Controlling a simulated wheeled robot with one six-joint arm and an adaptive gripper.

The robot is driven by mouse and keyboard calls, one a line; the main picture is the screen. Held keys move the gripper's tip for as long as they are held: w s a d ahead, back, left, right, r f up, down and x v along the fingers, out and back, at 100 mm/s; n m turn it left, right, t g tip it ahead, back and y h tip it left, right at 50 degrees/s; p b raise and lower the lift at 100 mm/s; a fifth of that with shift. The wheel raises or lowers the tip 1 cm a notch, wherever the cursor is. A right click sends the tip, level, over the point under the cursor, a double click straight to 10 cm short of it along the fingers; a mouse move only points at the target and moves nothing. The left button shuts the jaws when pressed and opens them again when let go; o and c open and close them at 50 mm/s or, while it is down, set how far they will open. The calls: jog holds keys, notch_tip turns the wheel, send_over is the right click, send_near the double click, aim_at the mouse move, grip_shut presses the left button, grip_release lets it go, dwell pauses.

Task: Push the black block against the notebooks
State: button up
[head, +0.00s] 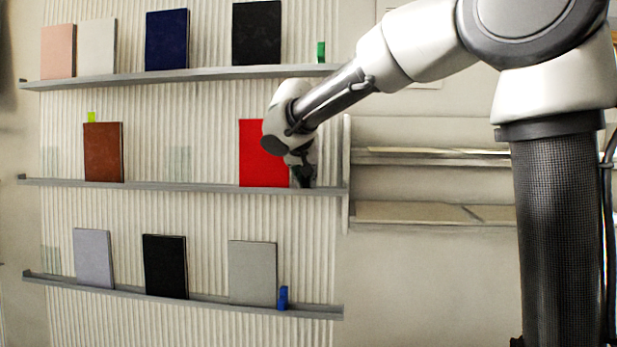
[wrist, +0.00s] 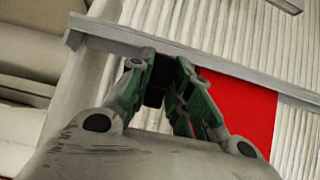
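My gripper (head: 304,178) is at the right end of the middle shelf, just right of the red notebook (head: 262,150). In the wrist view my gripper (wrist: 160,72) has its two fingers apart at the shelf edge, with a dark shape between them. That shape may be the black block, but I cannot tell it from gripper parts, nor whether the fingers press on it. In the head view the block is not distinct among the dark fingers. The red notebook (wrist: 240,110) stands close to the right finger in the wrist view. A brown notebook (head: 103,152) stands far left on the same shelf.
The middle shelf (head: 180,186) is bare between the brown and red notebooks. A yellow-green block (head: 91,117) shows above the brown notebook. The upper shelf (head: 200,75) holds several notebooks and a green block (head: 320,52). The lower shelf (head: 210,302) holds notebooks and a blue block (head: 283,297).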

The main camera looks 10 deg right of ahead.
jog(key=o, duration=0.3)
jog(key=v, duration=1.2)
